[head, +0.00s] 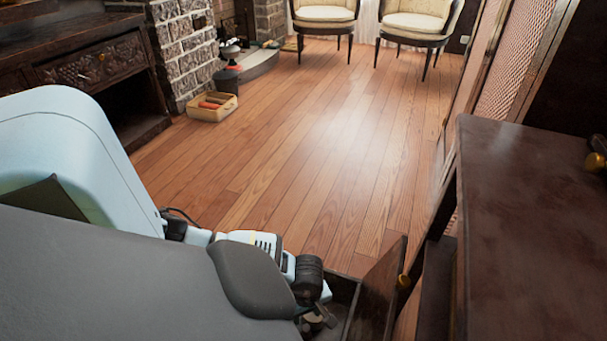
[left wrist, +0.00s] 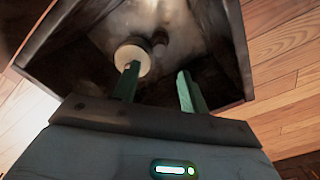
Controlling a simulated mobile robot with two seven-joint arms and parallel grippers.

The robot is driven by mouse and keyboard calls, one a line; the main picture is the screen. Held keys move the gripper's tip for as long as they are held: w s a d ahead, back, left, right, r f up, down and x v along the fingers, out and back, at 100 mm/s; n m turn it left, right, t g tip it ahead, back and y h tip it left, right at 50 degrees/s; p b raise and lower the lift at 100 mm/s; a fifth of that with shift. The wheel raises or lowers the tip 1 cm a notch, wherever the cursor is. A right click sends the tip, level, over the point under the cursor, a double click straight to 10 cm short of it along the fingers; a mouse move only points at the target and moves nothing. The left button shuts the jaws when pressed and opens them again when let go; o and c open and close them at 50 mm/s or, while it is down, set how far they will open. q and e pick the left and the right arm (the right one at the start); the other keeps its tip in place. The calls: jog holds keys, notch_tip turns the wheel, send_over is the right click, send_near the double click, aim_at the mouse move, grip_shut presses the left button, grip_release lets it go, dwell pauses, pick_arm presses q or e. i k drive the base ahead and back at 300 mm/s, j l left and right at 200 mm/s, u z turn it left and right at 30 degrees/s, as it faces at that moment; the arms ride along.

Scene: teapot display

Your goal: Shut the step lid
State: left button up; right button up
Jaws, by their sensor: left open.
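The step lid (head: 378,298) is a dark wooden panel with a brass knob (head: 403,281). It stands raised, tilted up, at the right side of a dark open step box (head: 342,292) at the bottom of the head view. My left gripper (left wrist: 157,85) is open, its two green fingers apart over the box's open inside in the left wrist view. A pale round thing (left wrist: 132,58) lies in or over the box behind the left finger; I cannot tell if they touch. In the head view my arm hides much of the box. My right gripper is not in view.
A dark wooden cabinet top (head: 530,215) stands close on the right, beside the lid. A dark carved cabinet (head: 95,65) and a small yellow box (head: 212,107) are at the left. Two chairs (head: 325,18) stand far back. The wood floor (head: 300,150) between is clear.

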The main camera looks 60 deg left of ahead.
aim_at(374, 310)
jog(key=u, duration=0.75)
